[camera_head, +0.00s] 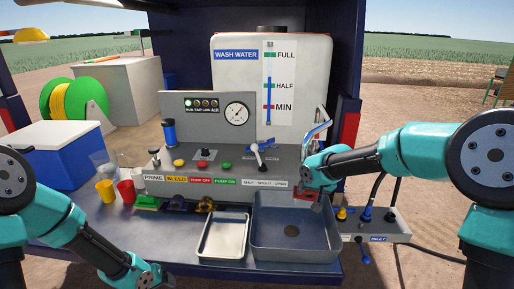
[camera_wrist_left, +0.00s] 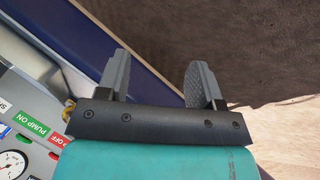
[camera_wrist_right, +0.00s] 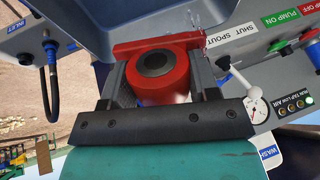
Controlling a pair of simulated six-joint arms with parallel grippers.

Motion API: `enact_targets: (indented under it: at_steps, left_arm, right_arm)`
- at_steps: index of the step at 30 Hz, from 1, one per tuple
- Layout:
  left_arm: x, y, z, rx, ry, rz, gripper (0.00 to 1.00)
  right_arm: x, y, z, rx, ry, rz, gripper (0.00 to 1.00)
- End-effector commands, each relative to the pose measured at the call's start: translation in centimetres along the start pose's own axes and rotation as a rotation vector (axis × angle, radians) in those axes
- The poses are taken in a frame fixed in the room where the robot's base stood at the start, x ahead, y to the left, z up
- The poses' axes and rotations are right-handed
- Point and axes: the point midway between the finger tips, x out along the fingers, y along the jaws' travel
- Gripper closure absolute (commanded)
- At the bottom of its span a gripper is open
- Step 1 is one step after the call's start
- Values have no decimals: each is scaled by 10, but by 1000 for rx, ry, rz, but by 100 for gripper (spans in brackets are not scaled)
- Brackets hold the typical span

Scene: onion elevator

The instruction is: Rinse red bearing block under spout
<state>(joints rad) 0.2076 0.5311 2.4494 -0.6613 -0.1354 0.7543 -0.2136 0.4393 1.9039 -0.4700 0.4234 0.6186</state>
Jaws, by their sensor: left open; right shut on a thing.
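The red bearing block (camera_wrist_right: 155,75) has a flat flange and a round boss with a dark bore. My right gripper (camera_wrist_right: 158,92) is shut on it, one finger on each side of the boss. In the head view the block (camera_head: 306,194) is held over the back right of the grey sink basin (camera_head: 262,258), below the spout (camera_head: 318,127). Thin clear streaks show beside the block in the right wrist view; I cannot tell whether they are water. My left gripper (camera_wrist_left: 157,80) is open and empty, low at the front left of the bench, over its edge.
A white-lined tray (camera_head: 222,237) lies left of the basin. The panel behind has a spout lever (camera_head: 257,150), pump buttons and a gauge (camera_head: 237,113). Yellow (camera_head: 105,191) and red cups (camera_head: 126,191) stand left. An inlet box (camera_head: 375,228) with a hose is at the right.

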Motion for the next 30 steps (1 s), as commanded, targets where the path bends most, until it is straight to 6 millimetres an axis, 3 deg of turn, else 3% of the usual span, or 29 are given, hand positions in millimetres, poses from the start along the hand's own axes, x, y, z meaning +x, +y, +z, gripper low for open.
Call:
enact_targets:
  at_steps: [6, 14, 20, 30]
  left_arm:
    - [-37, 15, -42, 8, 89, 6, 40]
    - [-43, 67, -99, 147, 218, 99, 40]
    - [-39, 129, -146, 313, 349, 203, 40]
    - [-44, 253, -212, 611, 631, 375, 40]
  right_arm:
    - [0, 0, -1, 0, 2, 0, 83]
    - [0, 0, -1, 0, 2, 0, 83]
    - [0, 0, 0, 0, 2, 0, 83]
    - [0, 0, 0, 0, 2, 0, 83]
